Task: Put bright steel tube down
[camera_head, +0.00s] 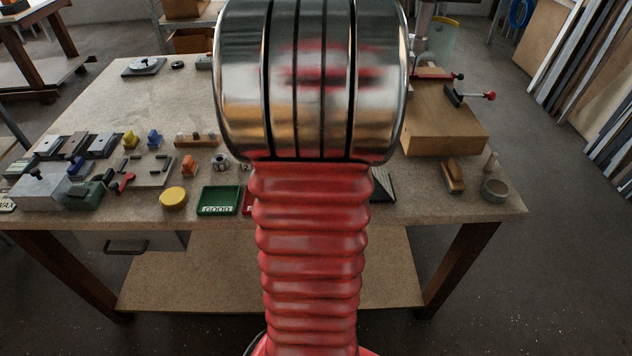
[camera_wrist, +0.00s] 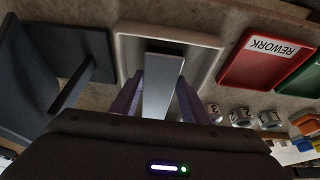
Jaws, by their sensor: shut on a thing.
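The bright steel tube (camera_wrist: 161,100) is in the wrist view, a smooth grey length between the two purple fingers of my gripper (camera_wrist: 160,79). The fingers are shut on it. Its far end shows in front of a shallow pale tray (camera_wrist: 210,62); whether it touches the tray I cannot tell. In the head view my arm hides the gripper, the tube and the pale tray.
The wrist view shows a red REWORK tray (camera_wrist: 262,69) at right, several numbered cylinders (camera_wrist: 241,117) and a dark angled block (camera_wrist: 80,45) at left. The head view shows a green GOOD tray (camera_head: 219,209), yellow disc (camera_head: 173,197) and wooden block (camera_head: 440,122) on the bench (camera_head: 120,100).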

